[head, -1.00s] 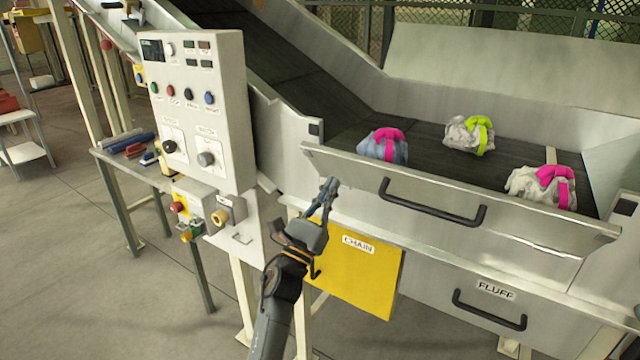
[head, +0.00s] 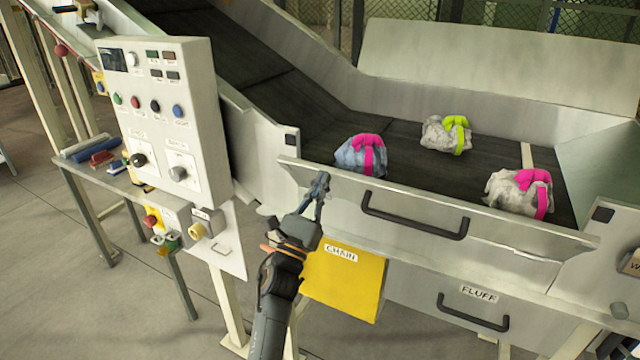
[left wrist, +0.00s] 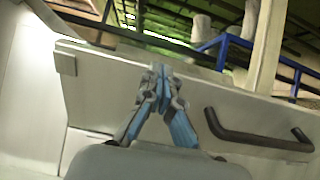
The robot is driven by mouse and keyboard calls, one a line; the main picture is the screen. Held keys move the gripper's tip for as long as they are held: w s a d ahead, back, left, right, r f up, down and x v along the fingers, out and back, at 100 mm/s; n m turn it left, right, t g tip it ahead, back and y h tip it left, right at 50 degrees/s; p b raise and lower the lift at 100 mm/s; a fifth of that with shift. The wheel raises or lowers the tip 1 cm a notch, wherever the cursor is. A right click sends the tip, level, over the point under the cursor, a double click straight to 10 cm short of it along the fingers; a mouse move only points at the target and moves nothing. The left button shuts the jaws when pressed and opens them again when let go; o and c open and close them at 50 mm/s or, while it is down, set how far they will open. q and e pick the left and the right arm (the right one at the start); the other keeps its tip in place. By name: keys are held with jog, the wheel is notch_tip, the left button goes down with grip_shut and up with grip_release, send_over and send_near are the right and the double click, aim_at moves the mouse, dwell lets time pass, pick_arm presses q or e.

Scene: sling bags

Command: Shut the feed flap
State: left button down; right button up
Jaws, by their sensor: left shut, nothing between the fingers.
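The feed flap (head: 515,234) is a long grey metal panel along the front of the conveyor trough, with a black bar handle (head: 414,219). It leans outward at the top, and a gap shows between it and the side wall. My left gripper (head: 322,180) is shut and empty, in front of the flap's left end, left of the handle. In the left wrist view the fingertips (left wrist: 160,72) point at the flap (left wrist: 225,105), with the handle (left wrist: 255,140) to their right. I cannot tell whether the fingertips touch the flap. My right gripper is not in view.
Three bundled bags with pink or lime straps lie on the dark belt (head: 400,165) behind the flap. A control panel (head: 165,125) stands left of my arm. A yellow CHAIN cover (head: 345,285) and a FLUFF drawer (head: 440,290) are below.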

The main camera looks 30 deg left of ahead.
pick_arm(q)
jog(key=shift+g, duration=0.7)
jog(key=x, duration=0.7)
jog(key=shift+w+r, duration=0.2)
jog(key=shift+r, duration=0.1)
jog(key=shift+f+b+x, duration=0.25)
jog(key=shift+b+x, duration=0.65)
jog(key=shift+x, duration=0.45)
jog(key=shift+w, duration=0.15)
